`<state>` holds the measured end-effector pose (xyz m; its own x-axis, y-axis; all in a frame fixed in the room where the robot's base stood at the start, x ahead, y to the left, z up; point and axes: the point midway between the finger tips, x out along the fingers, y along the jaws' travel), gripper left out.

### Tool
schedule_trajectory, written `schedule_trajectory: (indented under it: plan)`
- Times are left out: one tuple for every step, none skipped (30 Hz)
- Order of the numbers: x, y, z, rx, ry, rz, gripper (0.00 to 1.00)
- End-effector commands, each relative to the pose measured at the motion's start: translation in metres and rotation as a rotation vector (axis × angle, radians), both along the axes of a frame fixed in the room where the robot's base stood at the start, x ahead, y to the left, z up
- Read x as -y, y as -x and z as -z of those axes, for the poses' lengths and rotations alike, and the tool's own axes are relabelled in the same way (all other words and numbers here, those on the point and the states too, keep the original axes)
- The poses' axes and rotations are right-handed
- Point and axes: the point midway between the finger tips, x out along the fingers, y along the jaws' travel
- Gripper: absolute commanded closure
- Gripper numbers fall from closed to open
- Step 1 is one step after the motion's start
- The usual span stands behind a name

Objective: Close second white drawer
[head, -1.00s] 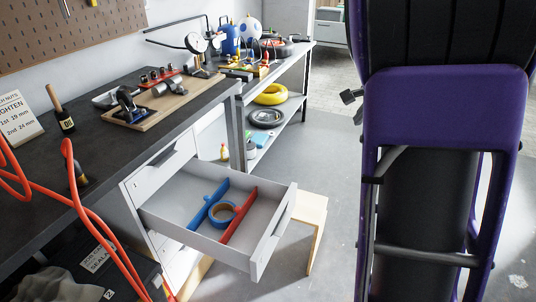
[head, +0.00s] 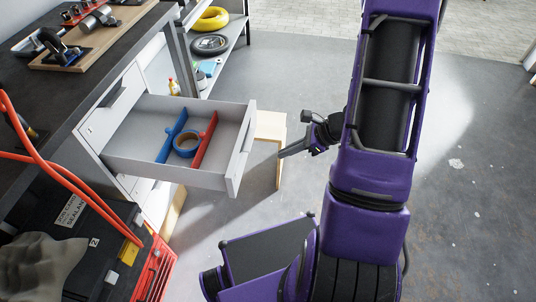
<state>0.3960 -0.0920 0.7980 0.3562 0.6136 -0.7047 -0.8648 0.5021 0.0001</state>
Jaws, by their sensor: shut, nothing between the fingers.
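The second white drawer (head: 128,150) is pulled well out of the white cabinet under the workbench, in the head view. Its front panel (head: 243,150) faces right. My gripper (head: 283,153) is to the right of this front panel, apart from it in the picture. It points left, with its dark fingers together and nothing held. Its small size in the view hides the finger detail.
The drawer holds a blue tape roll (head: 186,145), a blue divider (head: 172,136) and a red divider (head: 205,141). A wooden stool (head: 268,130) stands just right of the drawer. A black toolbox (head: 85,240) is at lower left. The floor at right is clear.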

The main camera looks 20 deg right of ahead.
Motion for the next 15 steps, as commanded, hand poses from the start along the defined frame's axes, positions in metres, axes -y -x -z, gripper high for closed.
schedule_trajectory:
  plan:
    - [-0.006, -0.002, 0.007, -0.002, -0.001, -0.004, 1.00]
    - [-0.009, -0.004, 0.011, -0.003, -0.003, -0.004, 1.00]
    - [-0.014, -0.006, 0.016, -0.003, -0.002, -0.005, 1.00]
    - [-0.017, -0.009, 0.021, -0.003, -0.002, -0.005, 1.00]
    - [-0.021, -0.011, 0.026, -0.004, -0.001, -0.005, 1.00]
    - [-0.027, -0.014, 0.032, -0.004, -0.001, -0.005, 1.00]
    - [-0.031, -0.016, 0.037, -0.004, -0.001, -0.006, 1.00]
    - [-0.035, -0.019, 0.042, -0.004, -0.001, -0.005, 1.00]
    - [-0.040, -0.021, 0.048, -0.005, 0.000, -0.006, 1.00]
    - [-0.044, -0.024, 0.052, -0.005, -0.001, -0.005, 1.00]
    - [-0.048, -0.026, 0.057, -0.004, -0.001, -0.005, 1.00]
    - [-0.053, -0.029, 0.062, -0.003, 0.000, -0.006, 1.00]
    - [-0.056, -0.031, 0.066, -0.004, 0.001, -0.004, 1.00]
    - [-0.060, -0.034, 0.068, -0.003, 0.002, -0.006, 1.00]
    - [-0.066, -0.038, 0.064, 0.000, 0.002, -0.006, 1.00]
